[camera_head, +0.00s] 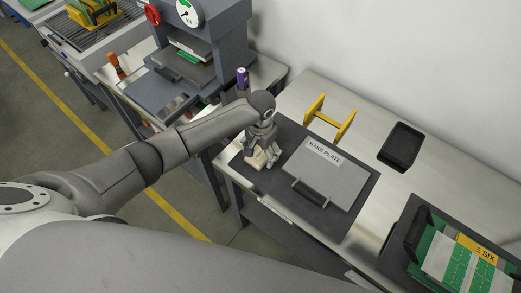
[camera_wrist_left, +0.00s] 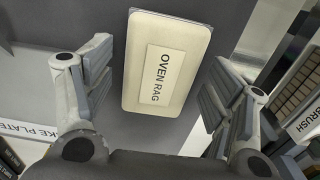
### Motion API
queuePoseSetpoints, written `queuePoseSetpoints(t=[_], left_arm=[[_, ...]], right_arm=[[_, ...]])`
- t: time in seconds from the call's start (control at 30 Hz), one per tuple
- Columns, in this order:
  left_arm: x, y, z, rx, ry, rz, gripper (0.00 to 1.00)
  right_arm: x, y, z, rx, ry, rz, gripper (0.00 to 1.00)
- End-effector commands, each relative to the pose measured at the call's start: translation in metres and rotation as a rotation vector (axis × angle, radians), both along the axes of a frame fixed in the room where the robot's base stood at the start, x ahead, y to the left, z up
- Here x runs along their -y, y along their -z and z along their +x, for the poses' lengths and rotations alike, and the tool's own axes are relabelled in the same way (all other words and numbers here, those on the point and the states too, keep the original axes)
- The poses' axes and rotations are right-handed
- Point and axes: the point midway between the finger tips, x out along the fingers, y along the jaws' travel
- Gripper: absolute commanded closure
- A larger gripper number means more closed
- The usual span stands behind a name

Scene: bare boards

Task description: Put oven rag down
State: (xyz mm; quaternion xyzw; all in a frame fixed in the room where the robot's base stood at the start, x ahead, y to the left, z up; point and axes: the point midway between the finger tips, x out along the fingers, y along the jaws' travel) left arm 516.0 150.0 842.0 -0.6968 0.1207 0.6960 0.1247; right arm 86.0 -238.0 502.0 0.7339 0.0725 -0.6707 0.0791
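The oven rag (camera_wrist_left: 168,80) is a cream block with rounded corners and an "OVEN RAG" label. It lies flat on the dark grey mat (camera_head: 345,225), left of the bake plate, and its cream edge shows below my gripper in the head view (camera_head: 257,161). My left gripper (camera_head: 263,154) is right above it, pointing down. In the left wrist view its two fingers are spread, one on each side of the rag, with gaps between. The gripper partly hides the rag in the head view. My right gripper is not in view.
The grey bake plate (camera_head: 327,178) with a handle lies on the mat just right of the gripper. A yellow stand (camera_head: 330,118) and a black tray (camera_head: 401,147) are behind it. A grey press (camera_head: 205,50) stands at the back left. Bare metal tabletop (camera_head: 365,115) lies between stand and tray.

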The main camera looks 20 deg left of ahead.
Motion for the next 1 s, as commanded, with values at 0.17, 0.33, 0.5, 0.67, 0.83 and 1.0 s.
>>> queuePoseSetpoints(t=[0.17,0.33,0.5,0.67,0.83,1.0], left_arm=[[0.000,0.000,0.000,0.000,0.000,0.000,0.21],[0.000,-0.004,0.001,0.001,0.000,0.001,0.21],[0.000,-0.027,0.002,0.005,0.000,-0.001,0.21],[0.001,-0.062,0.001,0.006,0.001,-0.002,0.21],[0.001,-0.096,0.001,0.004,0.001,-0.001,0.21],[0.001,-0.117,0.000,0.001,-0.001,0.000,0.21]], right_arm=[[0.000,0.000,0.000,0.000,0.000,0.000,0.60],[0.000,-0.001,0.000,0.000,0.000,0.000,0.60],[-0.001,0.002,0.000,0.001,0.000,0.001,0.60],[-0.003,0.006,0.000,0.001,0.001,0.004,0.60],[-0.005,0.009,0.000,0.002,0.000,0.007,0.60],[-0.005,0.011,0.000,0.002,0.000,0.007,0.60]])
